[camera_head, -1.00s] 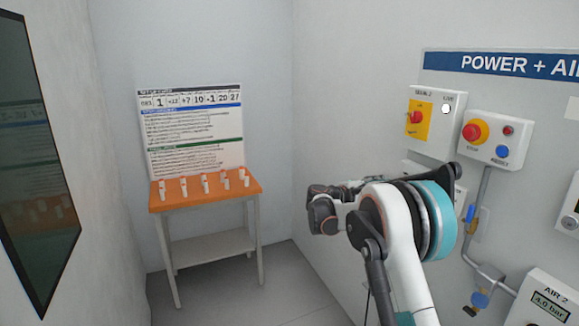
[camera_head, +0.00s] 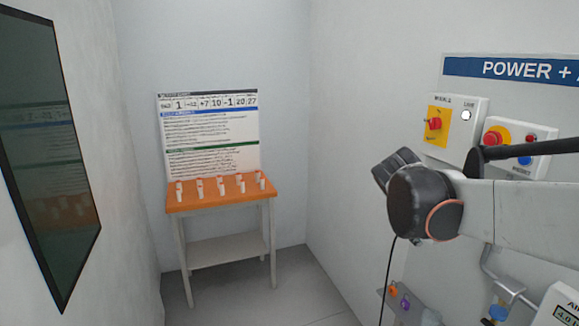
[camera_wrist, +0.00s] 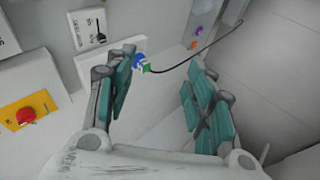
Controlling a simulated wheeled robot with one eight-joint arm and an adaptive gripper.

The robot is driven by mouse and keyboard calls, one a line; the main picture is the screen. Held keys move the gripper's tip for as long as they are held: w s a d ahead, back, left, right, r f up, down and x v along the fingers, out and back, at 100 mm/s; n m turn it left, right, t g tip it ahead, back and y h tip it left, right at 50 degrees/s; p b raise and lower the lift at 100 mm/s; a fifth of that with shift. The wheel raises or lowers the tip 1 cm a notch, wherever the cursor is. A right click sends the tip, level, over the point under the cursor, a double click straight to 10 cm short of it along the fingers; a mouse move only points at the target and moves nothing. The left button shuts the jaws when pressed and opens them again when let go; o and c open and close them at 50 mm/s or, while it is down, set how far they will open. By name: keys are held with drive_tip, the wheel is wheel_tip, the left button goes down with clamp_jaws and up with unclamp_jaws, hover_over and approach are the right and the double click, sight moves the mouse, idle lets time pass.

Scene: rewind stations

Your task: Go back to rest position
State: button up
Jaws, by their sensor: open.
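My gripper (camera_wrist: 160,78) is open in the wrist view. Its two teal-padded fingers stand wide apart with nothing held between them. Beyond them is a white wall with a blue and green fitting (camera_wrist: 142,63) and a black cable. The fitting shows past the left fingertip. In the head view my arm reaches in from the right edge, nearly level, in front of the power and air wall. The gripper there is mostly hidden behind the dark wrist joint.
A yellow plate with a red switch (camera_head: 434,124) and a red stop button (camera_head: 494,139) are on the right wall. Purple and orange fittings (camera_head: 405,302) sit low. An orange-topped table (camera_head: 222,196) with several small white pieces stands at the back. Floor before it is clear.

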drive_tip(key=s+a+f+m+y, duration=0.2)
drive_tip(key=s+a+f+y, duration=0.1)
drive_tip(key=s, duration=0.9)
drive_tip(key=s+a+f+m+t+y, duration=0.1)
drive_tip(key=s+a+f+m+y, duration=0.1)
drive_tip(key=s+a+f, duration=0.4)
drive_tip(key=s+a+y, duration=0.1)
drive_tip(key=s+a, duration=0.1)
drive_tip(key=s, duration=0.3)
drive_tip(key=shift+s+y, duration=0.3)
drive_tip(key=shift+s, duration=0.05)
